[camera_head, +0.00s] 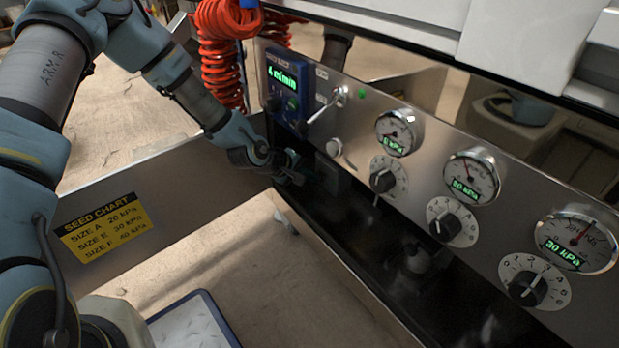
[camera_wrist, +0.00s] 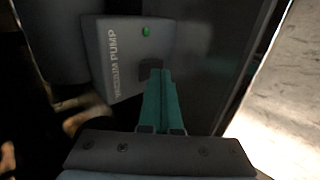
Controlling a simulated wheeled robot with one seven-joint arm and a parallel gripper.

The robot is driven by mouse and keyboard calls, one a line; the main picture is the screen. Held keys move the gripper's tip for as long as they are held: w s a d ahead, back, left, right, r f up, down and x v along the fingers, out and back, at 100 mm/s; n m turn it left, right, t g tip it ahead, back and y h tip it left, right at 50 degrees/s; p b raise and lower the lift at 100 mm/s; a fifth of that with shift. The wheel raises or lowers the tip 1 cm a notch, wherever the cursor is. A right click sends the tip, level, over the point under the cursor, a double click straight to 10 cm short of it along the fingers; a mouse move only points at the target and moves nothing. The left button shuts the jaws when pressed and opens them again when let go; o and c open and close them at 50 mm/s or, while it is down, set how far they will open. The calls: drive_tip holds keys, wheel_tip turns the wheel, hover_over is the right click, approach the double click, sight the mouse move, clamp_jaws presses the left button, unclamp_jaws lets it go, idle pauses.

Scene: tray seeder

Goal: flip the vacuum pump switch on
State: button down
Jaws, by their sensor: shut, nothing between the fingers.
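The vacuum pump box (camera_wrist: 118,75) is grey and carries the label "VACUUM PUMP" in the wrist view. The dark switch (camera_wrist: 151,67) sits below the lamp, partly hidden by my fingertips. My gripper (camera_wrist: 156,75) is shut and empty, its teal fingers reaching to the switch; I cannot tell whether they touch it, or which way the switch is set. In the head view my gripper (camera_head: 292,178) is low behind the left end of the metal panel, in shadow beside the dark pump box (camera_head: 330,172).
The metal panel (camera_head: 420,150) carries several gauges, knobs and a toggle lever (camera_head: 328,104). A blue display (camera_head: 286,88) and red coiled hoses (camera_head: 222,55) stand at its left end. A metal plate with a yellow seed chart (camera_head: 105,225) lies left of my gripper.

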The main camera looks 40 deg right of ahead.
drive_tip(key=shift+f, duration=0.1)
drive_tip(key=shift+f, duration=0.1)
drive_tip(key=shift+d+h, duration=0.2)
drive_tip(key=shift+h, duration=0.2)
drive_tip(key=shift+r, duration=0.2)
drive_tip(key=shift+s+d+r+p, duration=0.1)
drive_tip(key=shift+d+r+p, duration=0.05)
drive_tip(key=shift+r+p, duration=0.65)
